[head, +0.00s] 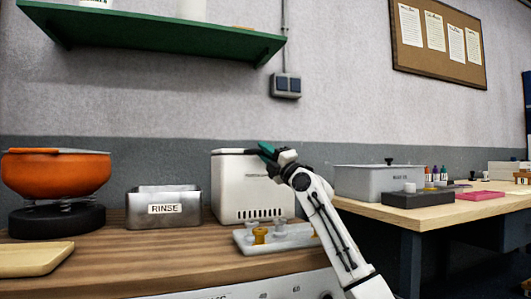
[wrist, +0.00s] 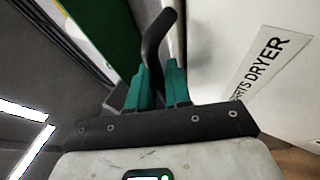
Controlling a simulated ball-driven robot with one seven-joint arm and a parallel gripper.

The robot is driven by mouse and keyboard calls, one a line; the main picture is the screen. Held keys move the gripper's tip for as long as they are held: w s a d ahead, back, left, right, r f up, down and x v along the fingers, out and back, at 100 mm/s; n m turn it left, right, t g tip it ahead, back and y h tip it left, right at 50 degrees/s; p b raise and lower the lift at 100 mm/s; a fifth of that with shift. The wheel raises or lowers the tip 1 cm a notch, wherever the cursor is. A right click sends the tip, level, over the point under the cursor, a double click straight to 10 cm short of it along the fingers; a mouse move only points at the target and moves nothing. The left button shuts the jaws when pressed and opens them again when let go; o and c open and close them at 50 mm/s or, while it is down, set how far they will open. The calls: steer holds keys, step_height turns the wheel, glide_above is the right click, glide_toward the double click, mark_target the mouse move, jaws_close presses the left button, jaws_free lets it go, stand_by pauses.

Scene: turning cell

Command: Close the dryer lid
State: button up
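The parts dryer (head: 250,192) is a white box with vent slots low on its front, on the wooden bench. Its lid (head: 232,151) looks flat and low along the top edge; I cannot tell whether a small gap is left. My gripper (head: 266,149) is at the top right of the dryer, partly hidden by my wrist. In the wrist view, the teal fingers (wrist: 157,68) are close together around a curved black handle (wrist: 154,42), which fills the space between them. The dryer's labelled front (wrist: 262,72) is just to the right there.
A steel rinse bin (head: 163,208) and an orange bowl (head: 55,174) on a black base stand left of the dryer. A pale tray with brass parts (head: 270,238) lies in front of it. A green shelf (head: 160,35) hangs above. A grey tub (head: 372,182) stands on the right table.

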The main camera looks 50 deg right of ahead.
steer(key=shift+d+f, duration=0.1)
steer(key=shift+f, duration=0.4)
steer(key=p+v, duration=0.1)
steer(key=v, duration=0.9)
steer(key=shift+s+r+p, duration=0.2)
steer(key=shift+s+p, duration=0.1)
steer(key=shift+s, duration=0.15)
